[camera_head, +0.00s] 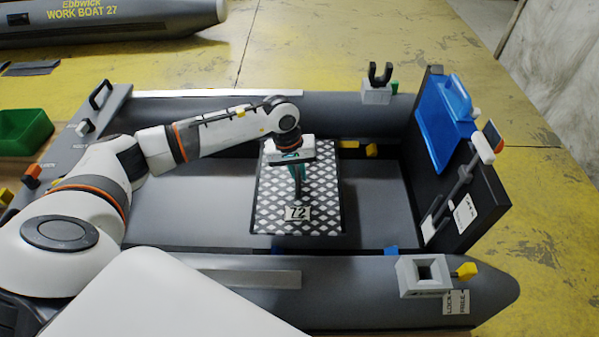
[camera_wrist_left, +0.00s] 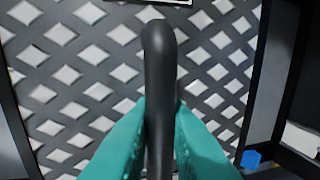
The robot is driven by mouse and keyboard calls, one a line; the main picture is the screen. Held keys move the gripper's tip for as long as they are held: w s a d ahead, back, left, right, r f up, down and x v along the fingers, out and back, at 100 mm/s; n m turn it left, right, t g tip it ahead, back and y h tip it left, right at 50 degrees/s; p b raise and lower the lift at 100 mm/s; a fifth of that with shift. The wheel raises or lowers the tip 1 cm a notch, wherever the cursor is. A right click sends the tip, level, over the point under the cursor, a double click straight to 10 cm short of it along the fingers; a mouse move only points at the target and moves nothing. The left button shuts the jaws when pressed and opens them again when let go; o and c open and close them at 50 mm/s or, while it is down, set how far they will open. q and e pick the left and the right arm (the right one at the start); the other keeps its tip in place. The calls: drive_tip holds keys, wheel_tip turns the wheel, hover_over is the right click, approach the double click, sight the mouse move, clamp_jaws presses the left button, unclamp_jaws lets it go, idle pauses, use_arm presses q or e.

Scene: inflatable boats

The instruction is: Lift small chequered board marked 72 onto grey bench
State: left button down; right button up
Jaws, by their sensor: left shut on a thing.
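The small chequered board (camera_head: 265,205), black with pale diamonds and a "72" label (camera_head: 298,213), is inside the grey inflatable boat. My left gripper (camera_head: 299,185) is above it, its teal fingers shut on the board's upright black handle. In the left wrist view the handle (camera_wrist_left: 160,75) stands between the teal fingertips, with the board (camera_wrist_left: 75,90) behind it. I cannot tell whether the board rests on the surface below or hangs just above it. Flat grey surfaces lie on both sides of the board, the left one (camera_head: 195,210) partly behind my arm; which is the bench is unclear.
A dark transom (camera_head: 475,215) with a blue part (camera_head: 445,120) stands at the right. A grey block with a black fork (camera_head: 377,93) is on the far tube, and a square-holed block (camera_head: 425,275) on the near tube. A green bin (camera_head: 25,130) is at left.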

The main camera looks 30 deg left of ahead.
sight(298, 170)
use_arm(q)
drive_tip(key=shift+w+r+p, duration=0.1)
drive_tip(key=shift+r+p, duration=0.4)
drive_tip(key=shift+r, duration=0.7)
drive_tip(key=shift+r+p, duration=0.6)
drive_tip(key=shift+r, duration=0.6)
drive_tip(key=shift+r+p, duration=0.7)
drive_tip(key=shift+r, duration=0.65)
wheel_tip(298, 170, up, 8)
drive_tip(key=p, duration=0.4)
drive_tip(key=shift+r, duration=0.15)
